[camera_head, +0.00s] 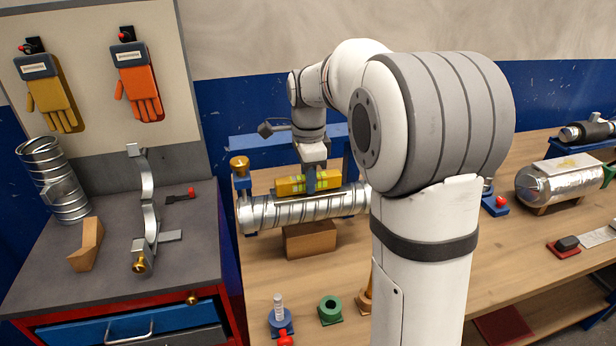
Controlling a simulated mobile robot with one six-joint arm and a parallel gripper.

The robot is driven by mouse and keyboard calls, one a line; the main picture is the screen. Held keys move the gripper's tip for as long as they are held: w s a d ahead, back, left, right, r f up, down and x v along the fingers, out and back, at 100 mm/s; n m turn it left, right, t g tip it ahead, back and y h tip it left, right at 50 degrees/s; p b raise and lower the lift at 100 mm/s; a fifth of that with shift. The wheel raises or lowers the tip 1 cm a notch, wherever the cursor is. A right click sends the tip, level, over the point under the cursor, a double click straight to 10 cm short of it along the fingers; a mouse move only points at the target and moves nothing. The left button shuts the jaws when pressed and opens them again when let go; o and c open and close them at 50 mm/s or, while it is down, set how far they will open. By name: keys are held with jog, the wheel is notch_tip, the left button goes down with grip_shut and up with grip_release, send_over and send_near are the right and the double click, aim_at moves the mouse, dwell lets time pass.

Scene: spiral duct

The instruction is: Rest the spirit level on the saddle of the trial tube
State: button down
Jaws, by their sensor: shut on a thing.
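The yellow spirit level (291,187) is held in my gripper (315,183), which is shut on it. It lies about level along the top of the silver spiral trial tube (273,212), over the flat saddle on it. Whether the level touches the saddle or hangs just above it I cannot tell. The tube lies lengthwise across the wooden bench, with a wooden block (309,240) under its middle. The tube's right end is partly hidden by my arm.
A brass-topped blue post (241,178) stands by the tube's left end. Small blue (280,322) and green (330,310) fittings stand on the front of the bench. A foil-wrapped duct (556,181) lies at right. The grey cabinet top (185,262) at left holds a metal strap and wedge.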

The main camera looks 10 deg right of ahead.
jog(key=c, duration=1.1)
grip_release()
notch_tip(320, 180, up, 8)
jog(key=shift+f, duration=0.25)
jog(key=shift+s+a+f+n+t, duration=0.1)
jog(key=shift+s+f+n+t, duration=0.4)
jog(key=shift+s+f+n, duration=2.1)
jog(key=shift+s+f+n+t, duration=0.65)
jog(key=shift+s+n, duration=2.7)
jog(key=shift+s, duration=2)
jog(key=shift+s+a+f+n+t, duration=0.1)
jog(key=shift+s+f+n+t, duration=0.25)
jog(key=shift+s+f+n, duration=2.3)
jog(key=s+r, duration=0.1)
jog(key=s, duration=0.1)
jog(key=shift+s+r+n, duration=0.3)
jog(key=shift+s+r, duration=0.05)
jog(key=shift+s, duration=0.05)
